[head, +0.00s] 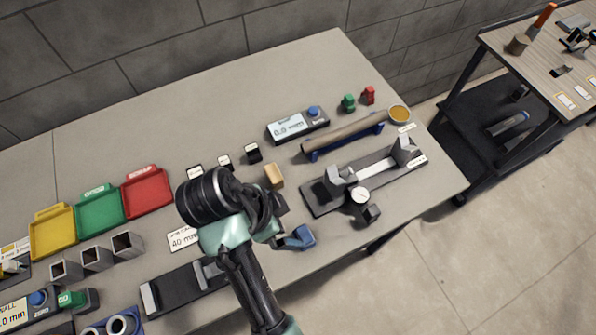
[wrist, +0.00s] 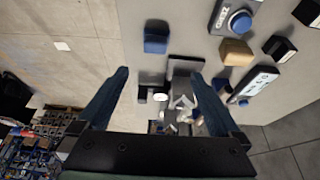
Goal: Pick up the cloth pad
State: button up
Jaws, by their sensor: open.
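A small blue folded piece, which looks like the cloth pad (head: 298,238), lies on the grey table near its front edge. It also shows in the wrist view (wrist: 156,38), ahead of my fingertips and roughly between their lines. My gripper (wrist: 160,76) is open, with two blue fingers spread wide and nothing between them. In the head view my arm hides most of the gripper, whose dark end is just left of the pad and apart from it.
A tan block (head: 274,175) lies behind the pad. A dark gauge fixture (head: 320,203) stands to its right, with a long rod (head: 345,132) behind. A black slide fixture (head: 178,292) and coloured trays (head: 100,211) are left. The table's back middle is clear.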

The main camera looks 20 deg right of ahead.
aim_at(306, 234)
jog(key=x, duration=0.6)
jog(key=shift+s+d+f+b, duration=0.1)
jog(key=shift+s+f+b, duration=0.1)
jog(key=shift+f+b, duration=0.1)
jog(key=shift+s+d+f, duration=0.15)
jog(key=shift+f, duration=0.3)
jog(key=x, duration=0.2)
jog(key=p+x, duration=0.1)
jog(key=x, duration=0.1)
jog(key=shift+s+f, duration=0.15)
jog(key=shift+f, duration=0.3)
jog(key=c, duration=1.4)
notch_tip(306, 234, up, 10)
jog(key=shift+r+b, duration=0.1)
jog(key=shift+b, duration=0.2)
jog(key=o, duration=0.8)
jog(key=c, duration=0.6)
